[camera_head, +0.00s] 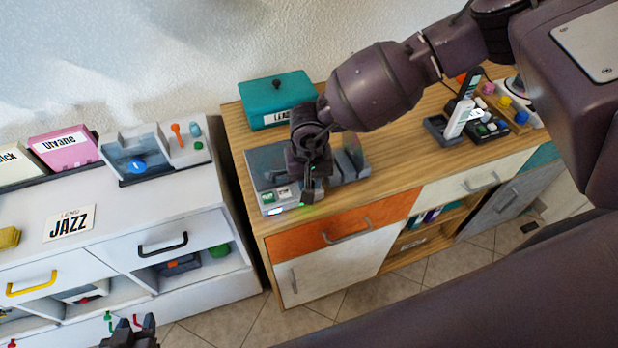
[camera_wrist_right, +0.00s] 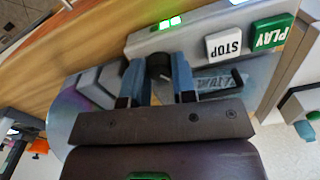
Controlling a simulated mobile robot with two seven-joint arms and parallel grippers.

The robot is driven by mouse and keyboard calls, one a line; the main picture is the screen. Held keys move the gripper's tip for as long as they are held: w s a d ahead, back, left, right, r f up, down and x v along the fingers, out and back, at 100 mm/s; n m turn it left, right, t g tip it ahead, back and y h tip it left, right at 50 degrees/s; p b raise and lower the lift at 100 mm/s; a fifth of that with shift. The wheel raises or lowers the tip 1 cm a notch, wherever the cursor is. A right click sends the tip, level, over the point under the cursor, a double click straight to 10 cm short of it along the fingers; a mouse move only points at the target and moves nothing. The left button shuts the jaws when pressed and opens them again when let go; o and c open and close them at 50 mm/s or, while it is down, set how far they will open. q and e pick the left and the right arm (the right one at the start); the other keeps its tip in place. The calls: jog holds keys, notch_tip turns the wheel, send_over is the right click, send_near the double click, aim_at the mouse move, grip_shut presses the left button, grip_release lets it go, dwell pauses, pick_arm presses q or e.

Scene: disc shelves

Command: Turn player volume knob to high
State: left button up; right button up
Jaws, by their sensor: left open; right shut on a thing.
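The grey player (camera_head: 266,160) stands at the left end of the wooden cabinet top. Its front bears a white STOP button (camera_wrist_right: 223,43), a green PLAY button (camera_wrist_right: 271,34) and small lit green indicators (camera_wrist_right: 171,22). My right gripper (camera_head: 312,192) reaches down over the player's front. In the right wrist view its blue-grey fingers (camera_wrist_right: 161,82) are shut on the dark round volume knob (camera_wrist_right: 159,65), beside the STOP button. The knob's setting cannot be read. My left gripper (camera_head: 135,323) is open and empty at the bottom edge, far from the player.
A teal box (camera_head: 275,93) stands behind the player. A black device with a raised white part (camera_head: 458,118) and colored pegs stand farther right on the cabinet. A white shelf unit (camera_head: 120,215) with a JAZZ sign stands to the left. The wood between the player and black device is clear.

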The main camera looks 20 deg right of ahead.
jog(key=shift+m, duration=0.6)
jog(key=shift+w+r, duration=0.1)
jog(key=o, duration=0.9)
jog(key=shift+o, duration=0.2)
